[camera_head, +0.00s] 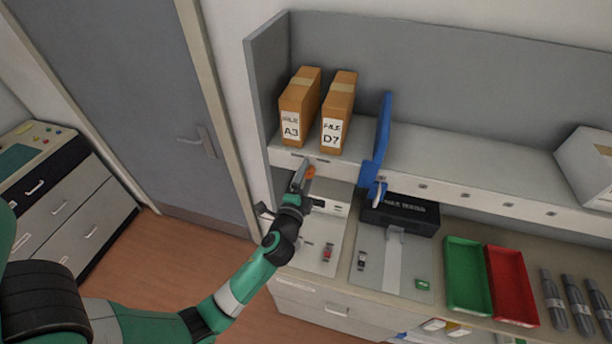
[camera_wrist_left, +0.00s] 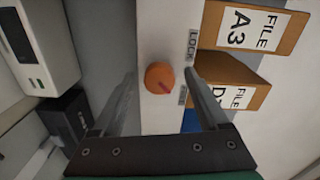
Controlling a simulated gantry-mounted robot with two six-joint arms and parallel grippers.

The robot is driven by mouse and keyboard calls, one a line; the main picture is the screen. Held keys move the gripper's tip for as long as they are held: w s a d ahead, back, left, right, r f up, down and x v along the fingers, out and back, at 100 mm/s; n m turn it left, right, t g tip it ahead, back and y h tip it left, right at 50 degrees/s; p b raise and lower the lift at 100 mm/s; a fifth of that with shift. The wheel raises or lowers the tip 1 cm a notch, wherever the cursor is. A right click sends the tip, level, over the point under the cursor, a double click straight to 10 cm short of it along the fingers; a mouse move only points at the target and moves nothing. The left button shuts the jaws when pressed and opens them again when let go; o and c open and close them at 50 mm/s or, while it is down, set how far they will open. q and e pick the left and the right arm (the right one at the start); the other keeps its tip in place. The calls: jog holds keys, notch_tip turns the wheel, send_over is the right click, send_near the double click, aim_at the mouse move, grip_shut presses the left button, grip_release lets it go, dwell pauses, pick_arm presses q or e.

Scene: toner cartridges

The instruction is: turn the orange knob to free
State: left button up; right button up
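The orange knob (camera_wrist_left: 160,77) sits on a pale panel in the left wrist view. A dark reddish mark on it points toward the lower right of that view. A label reading LOCK (camera_wrist_left: 192,46) is beside it, and a second label (camera_wrist_left: 182,95) is too small to read. In the head view the knob (camera_head: 311,172) shows just beside my left gripper (camera_head: 302,176), under the shelf edge. My left gripper is open, its two fingers on either side of the knob in the wrist view. I cannot tell whether they touch it. My right gripper is not in view.
Two file boxes, A3 (camera_head: 298,108) and D7 (camera_head: 338,112), stand on the shelf above. A blue upright part (camera_head: 382,135) is to the right. A black box (camera_head: 400,214), a green tray (camera_head: 466,276) and a red tray (camera_head: 511,285) lie on the counter below.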

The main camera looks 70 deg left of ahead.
pick_arm(q)
jog(key=b+v, duration=0.2)
jog(key=v, duration=0.9)
jog(key=shift+s+d, duration=0.15)
jog(key=shift+d, duration=0.1)
